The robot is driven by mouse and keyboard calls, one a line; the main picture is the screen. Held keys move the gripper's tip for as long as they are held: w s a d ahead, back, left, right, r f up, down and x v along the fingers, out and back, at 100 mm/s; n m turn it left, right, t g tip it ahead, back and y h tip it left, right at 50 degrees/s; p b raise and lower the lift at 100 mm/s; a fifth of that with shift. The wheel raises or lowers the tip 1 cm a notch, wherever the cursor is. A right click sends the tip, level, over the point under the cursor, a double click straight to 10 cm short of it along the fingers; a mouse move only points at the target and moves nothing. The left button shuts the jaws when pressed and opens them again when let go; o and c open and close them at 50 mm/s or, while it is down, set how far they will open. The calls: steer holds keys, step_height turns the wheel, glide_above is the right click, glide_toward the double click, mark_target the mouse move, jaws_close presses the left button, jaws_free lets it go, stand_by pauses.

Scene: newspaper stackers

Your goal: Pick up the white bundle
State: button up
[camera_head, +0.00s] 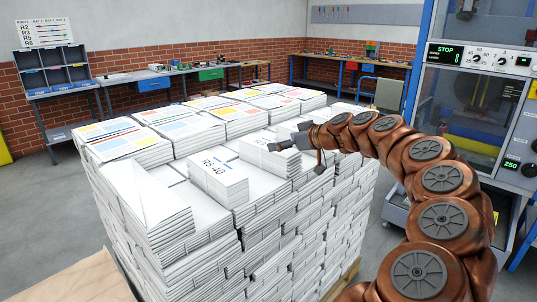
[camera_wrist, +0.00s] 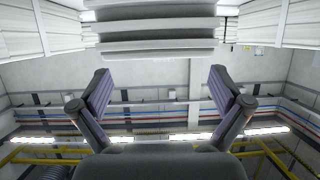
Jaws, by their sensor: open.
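White bundles of stacked paper form a large pile (camera_head: 180,215) in the head view. A white bundle labelled "R5-40" (camera_head: 218,180) lies on top near the front. Another white bundle (camera_head: 258,158) lies just behind and right of it, beside my gripper (camera_head: 288,141). My gripper is at the end of the copper-coloured arm, over the pile's top. In the wrist view my gripper (camera_wrist: 160,95) is open, its fingers spread with nothing between them. The layered edge of a white bundle (camera_wrist: 155,30) shows beyond the fingertips at the top. I cannot tell whether the fingers touch any bundle.
Bundles with coloured print (camera_head: 125,143) cover the rear of the pile. A wooden pallet edge (camera_head: 350,275) shows below. A machine with a control panel (camera_head: 480,58) stands at the right. Workbenches (camera_head: 200,72) line the back wall. Open floor (camera_head: 50,210) lies left.

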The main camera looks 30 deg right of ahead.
steer(key=p+x, duration=0.2)
steer(key=x, duration=0.3)
steer(key=shift+s+f, duration=0.1)
steer(key=shift+f, duration=0.1)
steer(key=c, duration=1.9)
steer(key=shift+d+r, duration=0.1)
steer(key=shift+r, duration=0.1)
steer(key=shift+r+b, duration=0.8)
steer(key=shift+r, duration=0.85)
steer(key=s+d+r+b, duration=0.1)
steer(key=s+d+b, duration=0.3)
steer(key=s+d, duration=0.6)
steer(key=shift+v, duration=1.1)
